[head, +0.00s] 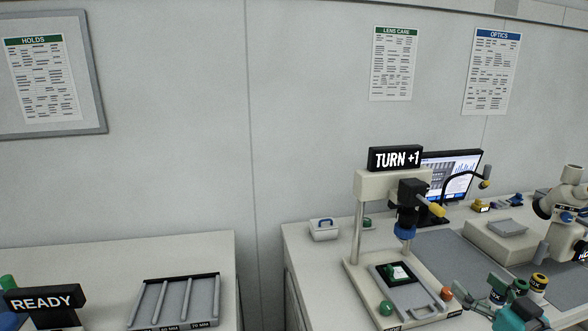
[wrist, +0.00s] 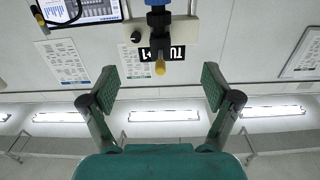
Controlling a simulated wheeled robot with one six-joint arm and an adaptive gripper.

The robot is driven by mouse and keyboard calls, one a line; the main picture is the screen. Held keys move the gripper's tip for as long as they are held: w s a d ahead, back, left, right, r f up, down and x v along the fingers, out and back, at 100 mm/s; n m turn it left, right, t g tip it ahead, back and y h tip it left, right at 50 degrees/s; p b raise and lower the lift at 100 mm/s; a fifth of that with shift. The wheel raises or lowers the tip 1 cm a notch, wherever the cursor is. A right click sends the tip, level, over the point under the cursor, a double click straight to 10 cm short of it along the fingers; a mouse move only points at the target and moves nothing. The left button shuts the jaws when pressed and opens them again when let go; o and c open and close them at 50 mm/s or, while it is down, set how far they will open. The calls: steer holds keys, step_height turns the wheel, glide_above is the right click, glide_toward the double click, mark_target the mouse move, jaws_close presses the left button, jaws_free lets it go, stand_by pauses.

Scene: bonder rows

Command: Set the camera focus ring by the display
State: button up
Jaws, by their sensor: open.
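The black camera (head: 408,194) hangs on a pale stand with a blue ring (head: 405,232) around its lower end and a yellow-tipped lever (head: 437,209) at its side. The display (head: 396,158) above it reads "TURN +1". In the wrist view the display (wrist: 180,52) appears upside down, with the yellow lever tip (wrist: 160,68) before it and the blue ring (wrist: 157,3) cut by the top edge. My gripper (wrist: 160,82) is open and empty, the lever tip lying between its fingers in the picture but apart from them. My gripper (head: 482,288) also shows at the lower right in the head view.
A grey tray (head: 398,292) with a green part (head: 397,272) sits under the camera. A monitor (head: 452,172) stands behind. A "READY" sign (head: 41,300) and slotted rack (head: 175,299) are on the left bench.

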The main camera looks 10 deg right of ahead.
steer(key=s+a+f+m+g+h, duration=0.1)
steer(key=s+a+f+m, duration=0.1)
steer(key=s+a+f, duration=0.75)
steer(key=s+a+f+m+g+h, duration=0.2)
steer(key=s+a+f, duration=0.2)
steer(key=a+f, duration=0.55)
steer(key=s+a+f+n+y, duration=0.1)
steer(key=s+a+n, duration=0.1)
steer(key=s, duration=1)
steer(key=s+a+f+n+y, duration=0.1)
steer(key=s+a, duration=0.4)
steer(key=s, duration=0.7)
steer(key=shift+s+a+n+y, duration=0.3)
steer(key=shift+s+n, duration=0.05)
steer(key=shift+n, duration=0.15)
steer(key=shift+f, duration=0.1)
stand_by(0.8)
